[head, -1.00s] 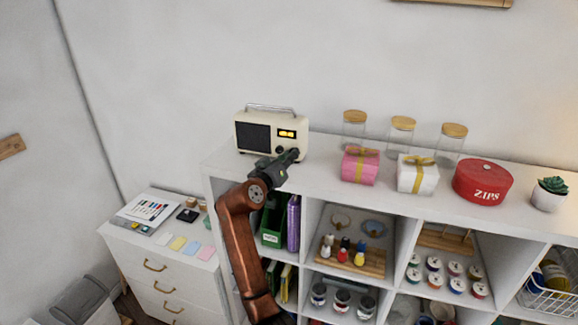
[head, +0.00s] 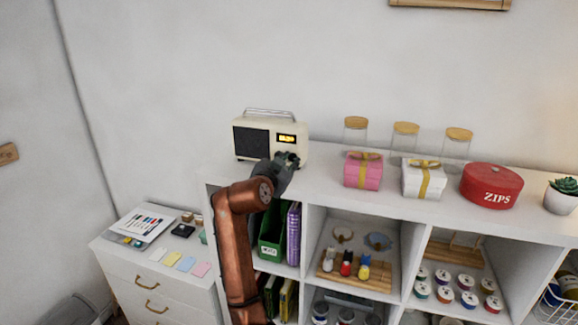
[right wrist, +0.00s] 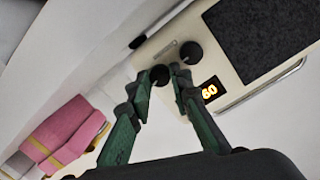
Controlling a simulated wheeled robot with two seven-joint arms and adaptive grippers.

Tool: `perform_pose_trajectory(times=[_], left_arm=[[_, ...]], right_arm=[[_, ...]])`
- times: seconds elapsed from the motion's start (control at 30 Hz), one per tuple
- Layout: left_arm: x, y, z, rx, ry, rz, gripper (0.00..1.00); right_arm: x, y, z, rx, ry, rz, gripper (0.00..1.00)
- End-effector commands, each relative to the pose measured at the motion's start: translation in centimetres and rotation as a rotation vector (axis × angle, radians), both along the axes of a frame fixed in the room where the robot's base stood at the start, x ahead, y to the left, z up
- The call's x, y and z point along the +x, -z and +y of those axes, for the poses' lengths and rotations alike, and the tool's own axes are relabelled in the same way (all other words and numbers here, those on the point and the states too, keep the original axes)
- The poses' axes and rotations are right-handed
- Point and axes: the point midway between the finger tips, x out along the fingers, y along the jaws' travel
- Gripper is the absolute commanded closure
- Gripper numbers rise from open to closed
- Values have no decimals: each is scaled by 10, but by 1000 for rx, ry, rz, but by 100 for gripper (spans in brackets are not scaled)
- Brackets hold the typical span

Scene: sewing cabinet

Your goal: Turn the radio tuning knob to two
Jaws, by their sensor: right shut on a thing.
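The cream radio (head: 300,152) stands upright on the left end of the white shelf top, with a dark speaker panel and a small lit display (head: 286,139). In the right wrist view the radio (right wrist: 228,98) appears tilted, and its display (right wrist: 210,89) shows orange digits that look like 60. My right gripper (head: 288,160) is at the radio's lower right front. Its green fingers (right wrist: 162,74) are shut on a dark round knob (right wrist: 160,75), one finger on each side. A second dark knob (right wrist: 191,53) sits beside it, free. My left gripper is out of view.
A pink gift box (head: 362,172), a white gift box (head: 424,181), a red ZIPS tin (head: 491,186) and lidded jars (head: 404,140) stand to the right. The shelf top between radio and pink box is clear. A lower drawer cabinet (head: 150,285) stands left.

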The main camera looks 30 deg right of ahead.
Motion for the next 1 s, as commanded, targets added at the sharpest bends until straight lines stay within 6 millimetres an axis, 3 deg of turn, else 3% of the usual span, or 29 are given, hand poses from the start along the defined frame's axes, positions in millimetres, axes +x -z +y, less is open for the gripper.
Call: perform_pose_trajectory(times=[0.33, 0.9, 0.93, 1.0], left_arm=[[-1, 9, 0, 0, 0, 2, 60], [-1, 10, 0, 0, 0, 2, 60], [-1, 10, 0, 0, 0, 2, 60], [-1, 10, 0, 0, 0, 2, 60]], right_arm=[[0, 1, 0, 98, -1, -113, 100], [0, 0, 0, 117, -1, -135, 100], [0, 0, 0, 117, -1, -135, 80], [0, 0, 0, 117, 0, -135, 75]])
